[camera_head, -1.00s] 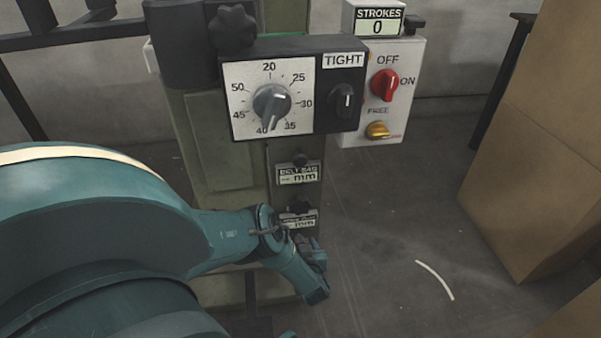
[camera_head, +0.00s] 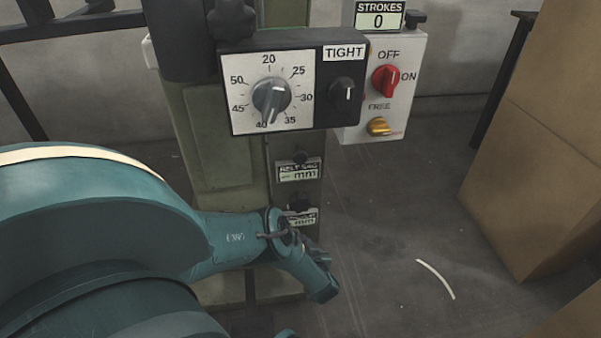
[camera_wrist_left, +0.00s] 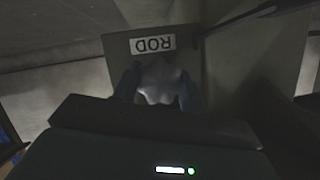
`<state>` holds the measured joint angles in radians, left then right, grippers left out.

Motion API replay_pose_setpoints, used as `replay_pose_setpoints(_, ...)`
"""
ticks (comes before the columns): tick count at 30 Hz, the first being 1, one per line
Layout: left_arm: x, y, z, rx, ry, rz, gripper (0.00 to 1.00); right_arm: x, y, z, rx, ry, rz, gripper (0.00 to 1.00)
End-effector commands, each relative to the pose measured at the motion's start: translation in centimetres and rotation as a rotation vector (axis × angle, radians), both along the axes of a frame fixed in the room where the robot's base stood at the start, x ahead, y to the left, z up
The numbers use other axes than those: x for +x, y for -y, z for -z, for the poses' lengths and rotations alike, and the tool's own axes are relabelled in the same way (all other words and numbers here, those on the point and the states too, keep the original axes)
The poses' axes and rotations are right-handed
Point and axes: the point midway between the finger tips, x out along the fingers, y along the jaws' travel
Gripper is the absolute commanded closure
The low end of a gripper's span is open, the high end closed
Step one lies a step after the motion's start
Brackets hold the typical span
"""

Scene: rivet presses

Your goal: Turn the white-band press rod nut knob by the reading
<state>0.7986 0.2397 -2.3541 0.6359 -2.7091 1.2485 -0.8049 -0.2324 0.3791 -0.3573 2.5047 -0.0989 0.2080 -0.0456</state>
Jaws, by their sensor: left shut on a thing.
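In the left wrist view, a pale grey lobed knob (camera_wrist_left: 160,82) sits on a panel below an upside-down ROD label (camera_wrist_left: 152,45). My left gripper (camera_wrist_left: 158,92) is shut on this knob, with a dark finger on each side of it. In the head view my left arm reaches low across the front of the green press (camera_head: 222,150); the fingertips and the knob cannot be made out there. A readout marked mm (camera_head: 303,218) sits just above my wrist, its text partly covered and too small to read. No white band can be made out. My right gripper is out of view.
A BELT SAG readout (camera_head: 298,171) is lower. Cardboard boxes (camera_head: 545,150) stand right.

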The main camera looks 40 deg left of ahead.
Motion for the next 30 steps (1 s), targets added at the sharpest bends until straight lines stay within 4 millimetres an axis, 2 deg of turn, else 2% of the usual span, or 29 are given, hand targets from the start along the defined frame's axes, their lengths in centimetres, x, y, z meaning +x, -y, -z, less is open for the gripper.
replay_pose_setpoints(11,0.06,-0.08,-0.07,0.026,-0.033,0.0,0.81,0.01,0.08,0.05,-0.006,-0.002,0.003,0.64)
replay_pose_setpoints(12,0.06,-0.09,-0.08,0.026,-0.033,0.0,0.56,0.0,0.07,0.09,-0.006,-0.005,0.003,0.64)
replay_pose_setpoints(19,0.05,-0.06,-0.06,0.026,-0.033,0.0,0.37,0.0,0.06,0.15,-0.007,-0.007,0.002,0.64)
replay_pose_setpoints(26,0.0,-0.01,-0.05,0.025,-0.032,0.001,0.36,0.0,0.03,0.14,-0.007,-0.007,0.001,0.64)
replay_pose_setpoints(30,-0.35,0.68,-0.49,0.023,-0.034,0.002,0.36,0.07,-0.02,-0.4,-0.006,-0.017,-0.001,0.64)
